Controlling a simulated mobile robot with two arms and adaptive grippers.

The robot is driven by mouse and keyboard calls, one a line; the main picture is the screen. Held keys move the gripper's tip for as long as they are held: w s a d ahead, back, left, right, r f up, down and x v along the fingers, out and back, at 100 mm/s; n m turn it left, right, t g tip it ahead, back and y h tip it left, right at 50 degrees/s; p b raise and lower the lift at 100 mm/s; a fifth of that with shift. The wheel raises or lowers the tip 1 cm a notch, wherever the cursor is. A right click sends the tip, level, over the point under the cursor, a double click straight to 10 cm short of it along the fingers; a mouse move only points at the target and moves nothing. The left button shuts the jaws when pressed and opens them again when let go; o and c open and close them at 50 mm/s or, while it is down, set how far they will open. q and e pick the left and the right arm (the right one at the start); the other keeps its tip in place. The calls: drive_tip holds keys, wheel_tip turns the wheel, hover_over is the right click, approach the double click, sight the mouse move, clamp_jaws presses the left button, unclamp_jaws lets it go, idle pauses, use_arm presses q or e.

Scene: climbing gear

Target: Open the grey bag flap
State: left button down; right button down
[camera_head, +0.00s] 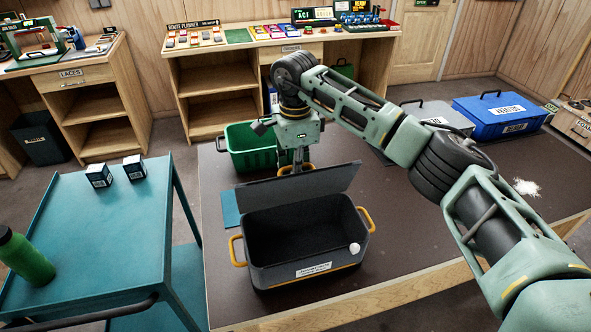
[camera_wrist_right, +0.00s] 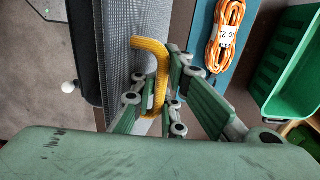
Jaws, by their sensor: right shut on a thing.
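The grey bag (camera_head: 305,268) stands on the dark table top, with a yellow handle on each side and a pale label on its front. Its grey flap (camera_head: 305,190) is raised at the back edge and tilted up, so the dark inside shows and looks empty. My right gripper (camera_head: 297,168) is at the flap's top edge, partly hidden behind it. In the right wrist view its fingers (camera_wrist_right: 158,88) are shut on the yellow pull loop (camera_wrist_right: 153,48) of the flap (camera_wrist_right: 120,50). My left gripper is not in view.
A white knob (camera_head: 354,248) is at the bag's front right. A green crate (camera_head: 262,157) stands behind the bag, with a blue mat (camera_head: 230,208) to the left. An orange rope coil (camera_wrist_right: 226,35) lies on the mat. Grey and blue boxes (camera_head: 500,117) stand at the back right.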

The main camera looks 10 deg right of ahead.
drive_tip(key=shift+w+a, duration=0.1)
drive_tip(key=shift+w, duration=0.75)
drive_tip(key=c, duration=1.7)
unclamp_jaws()
drive_tip(key=shift+s, duration=0.1)
drive_tip(key=shift+o, duration=0.3)
drive_tip(key=o, duration=0.5)
drive_tip(key=shift+o, duration=0.2)
drive_tip(key=shift+s+r+p, duration=0.3)
drive_tip(key=shift+r+p, duration=0.15)
drive_tip(key=shift+r, duration=0.35)
drive_tip(key=shift+s+r+p, duration=0.3)
drive_tip(key=shift+r+p, duration=0.1)
drive_tip(key=shift+r, duration=0.35)
drive_tip(key=shift+s+r+p, duration=0.3)
drive_tip(key=shift+r+p, duration=0.15)
drive_tip(key=shift+r, duration=0.35)
drive_tip(key=shift+s+r, duration=0.1)
drive_tip(key=shift+r, duration=0.05)
